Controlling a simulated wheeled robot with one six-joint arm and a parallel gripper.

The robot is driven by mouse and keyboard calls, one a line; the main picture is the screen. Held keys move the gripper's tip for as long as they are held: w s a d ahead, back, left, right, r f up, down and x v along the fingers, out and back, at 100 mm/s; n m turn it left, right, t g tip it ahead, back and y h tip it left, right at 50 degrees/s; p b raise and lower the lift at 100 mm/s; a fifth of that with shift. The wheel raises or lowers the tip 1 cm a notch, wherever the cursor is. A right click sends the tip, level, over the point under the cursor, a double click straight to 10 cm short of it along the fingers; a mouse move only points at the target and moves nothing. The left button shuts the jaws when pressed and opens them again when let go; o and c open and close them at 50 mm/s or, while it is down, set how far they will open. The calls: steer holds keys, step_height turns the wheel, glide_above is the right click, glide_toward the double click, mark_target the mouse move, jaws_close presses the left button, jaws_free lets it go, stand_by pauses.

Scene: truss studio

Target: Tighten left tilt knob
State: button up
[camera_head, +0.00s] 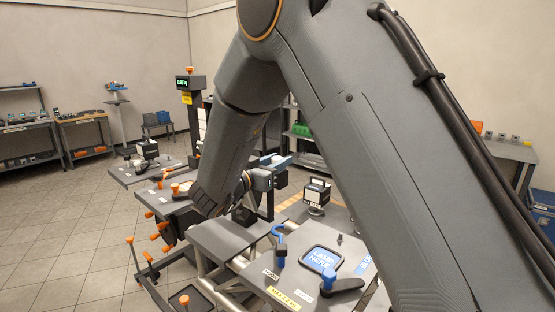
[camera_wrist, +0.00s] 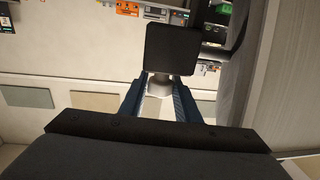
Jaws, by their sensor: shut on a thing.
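In the wrist view, my gripper (camera_wrist: 160,97) has its two blue fingers on either side of a grey round part (camera_wrist: 158,84). The gripper is shut on this part, which looks like a knob. A black square block (camera_wrist: 172,48) sits just beyond the fingertips and hides what is behind it. In the head view, my gripper (camera_head: 275,161) is beside a dark upright post (camera_head: 267,203), behind the near table. The held part is too small to make out there. I cannot tell from the picture whether it is the left tilt knob.
Carts with orange knobs are at left. The tiled floor at far left is clear.

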mark_target(274, 162)
steer(key=shift+r+m+g+h, duration=0.1)
steer(key=shift+m+g+h, duration=0.5)
steer(key=shift+h, duration=0.2)
steer(key=o, duration=1)
steer(key=shift+b+v, duration=1.1)
steer(key=shift+v, duration=2.7)
